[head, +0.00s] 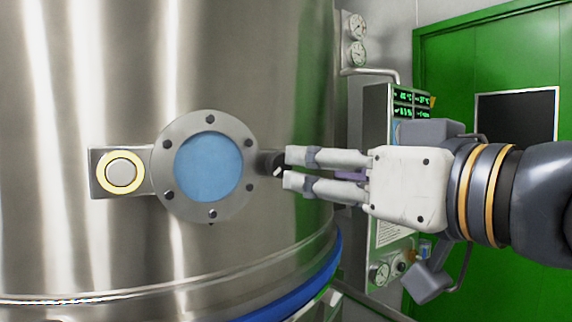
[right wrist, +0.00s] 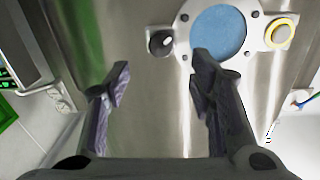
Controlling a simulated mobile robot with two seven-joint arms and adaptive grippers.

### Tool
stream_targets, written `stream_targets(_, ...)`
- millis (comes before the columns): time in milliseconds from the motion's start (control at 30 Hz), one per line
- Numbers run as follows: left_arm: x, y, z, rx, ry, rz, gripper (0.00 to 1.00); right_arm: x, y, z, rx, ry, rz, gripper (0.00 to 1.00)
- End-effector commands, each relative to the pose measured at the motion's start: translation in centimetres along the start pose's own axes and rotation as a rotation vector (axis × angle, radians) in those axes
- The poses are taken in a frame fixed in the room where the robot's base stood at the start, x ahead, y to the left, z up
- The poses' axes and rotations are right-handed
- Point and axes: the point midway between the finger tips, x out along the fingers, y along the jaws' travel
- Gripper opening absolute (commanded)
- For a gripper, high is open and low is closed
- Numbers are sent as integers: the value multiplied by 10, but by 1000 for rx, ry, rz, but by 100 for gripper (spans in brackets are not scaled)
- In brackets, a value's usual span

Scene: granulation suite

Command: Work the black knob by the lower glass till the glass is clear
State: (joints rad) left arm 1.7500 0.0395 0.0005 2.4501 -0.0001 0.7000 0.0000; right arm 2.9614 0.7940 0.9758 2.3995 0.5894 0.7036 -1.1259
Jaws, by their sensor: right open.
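The lower glass (head: 208,166) is a round pane in a bolted steel flange on the vessel wall. It looks an even, flat blue, and nothing shows behind it. It also shows at the top of the right wrist view (right wrist: 218,32). The black knob (head: 270,162) sits just right of the flange in the head view, partly hidden by my fingertips. The right wrist view shows the knob (right wrist: 160,43) whole, with a pale mark. My right gripper (head: 287,169) is open and empty, its fingertips close to the knob. In the right wrist view the knob lies ahead of the gap between its fingers (right wrist: 162,76). My left gripper is out of view.
A yellow-ringed round fitting (head: 123,172) sits left of the glass. A panel with green displays (head: 411,103) and gauges stands behind my right gripper, before a green door (head: 480,62). The shiny curved vessel wall (head: 90,60) fills the left.

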Motion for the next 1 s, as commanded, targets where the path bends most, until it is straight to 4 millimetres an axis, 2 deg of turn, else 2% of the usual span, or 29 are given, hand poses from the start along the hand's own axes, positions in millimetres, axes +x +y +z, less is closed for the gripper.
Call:
stream_targets(100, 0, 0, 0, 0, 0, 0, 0, 32, -1, 1, -9, -4, 2, 50)
stream_targets(300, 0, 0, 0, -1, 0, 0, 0, 73, 0, 1, 1, -3, 0, 50)
stream_targets(467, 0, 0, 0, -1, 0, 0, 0, 86, 0, 1, 0, -2, -1, 50)
stream_targets(700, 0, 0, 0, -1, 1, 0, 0, 87, 0, 0, 0, -1, -1, 50)
stream_targets(900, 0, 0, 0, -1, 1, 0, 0, 87, 0, 1, 0, -1, 0, 4)
stream_targets(933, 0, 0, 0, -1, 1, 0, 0, 87, 0, 1, 0, -1, 0, 1)
stream_targets(1000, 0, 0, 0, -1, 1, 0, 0, 87, 0, 1, 0, -1, 0, 1)
